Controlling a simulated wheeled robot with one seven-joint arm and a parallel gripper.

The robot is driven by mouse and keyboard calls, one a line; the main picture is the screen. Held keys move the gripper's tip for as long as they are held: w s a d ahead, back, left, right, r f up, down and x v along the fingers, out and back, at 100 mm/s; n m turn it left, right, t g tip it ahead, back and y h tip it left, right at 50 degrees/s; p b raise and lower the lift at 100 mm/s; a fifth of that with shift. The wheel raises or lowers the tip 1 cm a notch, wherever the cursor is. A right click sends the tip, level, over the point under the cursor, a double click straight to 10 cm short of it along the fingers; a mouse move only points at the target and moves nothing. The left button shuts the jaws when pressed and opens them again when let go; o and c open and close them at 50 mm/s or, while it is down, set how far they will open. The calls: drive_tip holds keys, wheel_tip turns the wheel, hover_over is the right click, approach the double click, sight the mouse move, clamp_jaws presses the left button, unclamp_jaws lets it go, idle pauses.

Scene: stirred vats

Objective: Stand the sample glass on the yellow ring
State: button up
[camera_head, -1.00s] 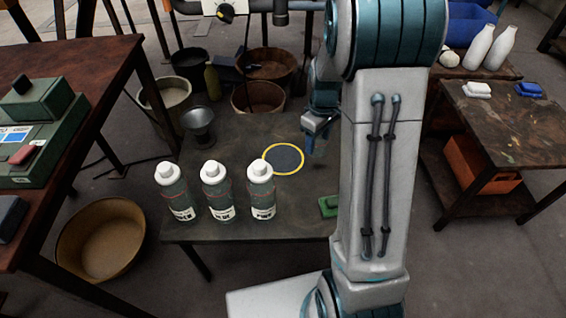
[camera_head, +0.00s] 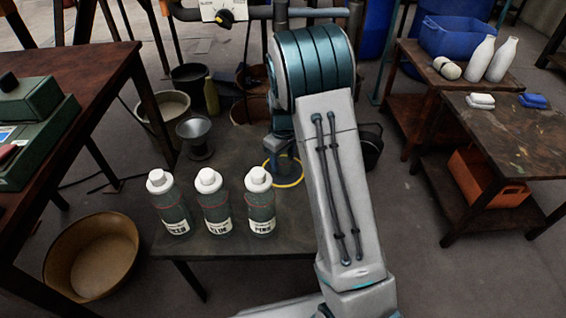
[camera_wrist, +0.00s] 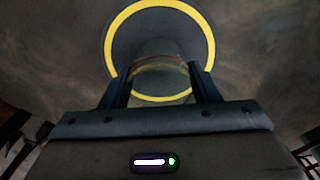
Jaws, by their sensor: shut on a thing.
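The yellow ring (camera_head: 301,172) lies around a dark disc on the low table, just behind the white-capped bottles. My arm covers part of it in the head view. In the wrist view the yellow ring (camera_wrist: 113,42) surrounds the sample glass (camera_wrist: 157,48), a dim see-through cylinder. My gripper (camera_wrist: 160,76) is shut on the glass, with one dark finger at each side of it. In the head view my gripper (camera_head: 284,152) is over the ring. I cannot tell whether the glass touches the disc.
Three white-capped bottles, marked green (camera_head: 170,208), blue (camera_head: 214,208) and pink (camera_head: 260,206), stand in a row in front of the ring. A grey metal funnel-like vessel (camera_head: 195,137) stands to the left. The low table (camera_head: 235,246) is clear along its front edge.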

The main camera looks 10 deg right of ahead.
drive_tip(key=shift+f, duration=0.25)
drive_tip(key=o, duration=1.2)
drive_tip(key=shift+f, duration=0.1)
wheel_tip(320, 180, up, 12)
drive_tip(key=p, duration=0.4)
drive_tip(key=shift+s+r, duration=0.1)
drive_tip(key=shift+r, duration=0.1)
drive_tip(key=s+r+m, duration=0.2)
drive_tip(key=s, duration=0.7)
drive_tip(key=s+r+m, duration=0.2)
drive_tip(key=s+r, duration=0.1)
drive_tip(key=s, duration=0.6)
drive_tip(key=s+r+m+t, duration=0.1)
drive_tip(key=s+r+m, duration=0.1)
drive_tip(key=s, duration=0.7)
drive_tip(key=shift+s+a+r+m, duration=0.2)
drive_tip(key=shift+a+r+m, duration=0.05)
drive_tip(key=shift+m, duration=0.05)
